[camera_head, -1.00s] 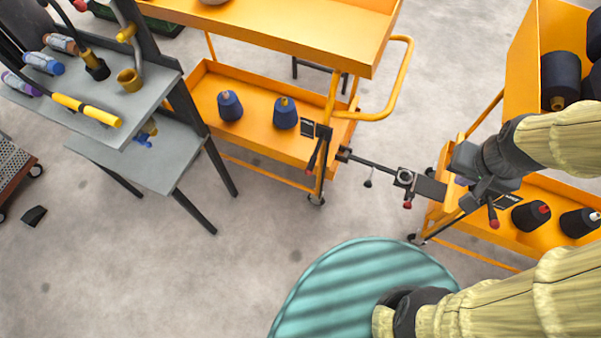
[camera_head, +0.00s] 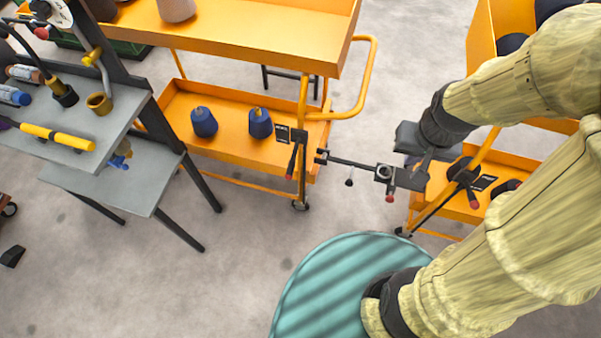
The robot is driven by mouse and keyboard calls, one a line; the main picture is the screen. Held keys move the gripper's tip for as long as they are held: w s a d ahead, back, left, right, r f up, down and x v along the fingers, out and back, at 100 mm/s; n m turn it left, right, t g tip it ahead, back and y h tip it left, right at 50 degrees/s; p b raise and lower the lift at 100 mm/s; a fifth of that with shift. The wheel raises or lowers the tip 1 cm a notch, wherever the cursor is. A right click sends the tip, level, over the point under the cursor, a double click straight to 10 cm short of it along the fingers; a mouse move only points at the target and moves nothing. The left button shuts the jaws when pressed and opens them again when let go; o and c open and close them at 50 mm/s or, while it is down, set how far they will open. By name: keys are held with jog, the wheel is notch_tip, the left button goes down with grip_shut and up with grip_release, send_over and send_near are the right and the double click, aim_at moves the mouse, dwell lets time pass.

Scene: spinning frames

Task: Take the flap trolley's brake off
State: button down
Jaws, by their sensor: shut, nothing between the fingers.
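Two orange trolleys are in view; I cannot tell which is the flap trolley. The left trolley (camera_head: 230,97) has a black lever (camera_head: 291,165) with a red tip, beside a small dark plate whose marking is too small to read. The right trolley (camera_head: 487,50) has a similar red-tipped lever (camera_head: 467,185) beside its own plate, partly hidden by my arm. A dark bar (camera_head: 350,162) with a clamp-like block and red knob lies between the trolleys. My gripper (camera_head: 424,170) is shut and empty, over the bar's right end in the picture; I cannot tell whether they touch.
A grey bench (camera_head: 130,120) with tools and bottles stands on the left. A round teal ribbed top (camera_head: 330,285) stands at the bottom middle. Blue cones (camera_head: 204,122) sit on the left trolley's lower tray. Bare floor lies between bench and teal top.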

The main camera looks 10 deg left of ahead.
aim_at(293, 160)
jog(key=w+a+f+m+g+y+b, duration=0.25)
jog(key=a+f+b, duration=0.2)
jog(key=f, duration=0.65)
jog(key=w+a+f+m+g+y+b, duration=0.1)
jog(key=w+a+f+g+y+b, duration=0.2)
jog(key=f+b, duration=0.5)
jog(key=w+a+f+m+g+y+b, duration=0.1)
jog(key=a+f+g+y+b, duration=0.25)
jog(key=f, duration=0.95)
jog(key=w+a+f+m+t+y+b, duration=0.1)
jog(key=w+f+m+t+y+b, duration=0.1)
jog(key=w+f+m+y+b, duration=0.1)
jog(key=w+a+f+m+t+y+b, duration=0.2)
jog(key=w+f+m+t+y+b, duration=0.1)
jog(key=w+f+y+b, duration=0.2)
notch_tip(293, 160, down, 6)
jog(key=y+b, duration=0.2)
jog(key=y, duration=0.2)
jog(key=shift+w+a+m, duration=0.2)
jog(key=shift+w+m, duration=0.15)
jog(key=shift+f, duration=0.1)
jog(key=s+d+r+x, duration=0.1)
jog(key=r+x, duration=0.1)
jog(key=x, duration=1)
jog(key=shift+s+a+r+b, duration=0.15)
jog(key=shift+a+r+b, duration=0.15)
jog(key=shift+a+r, duration=0.15)
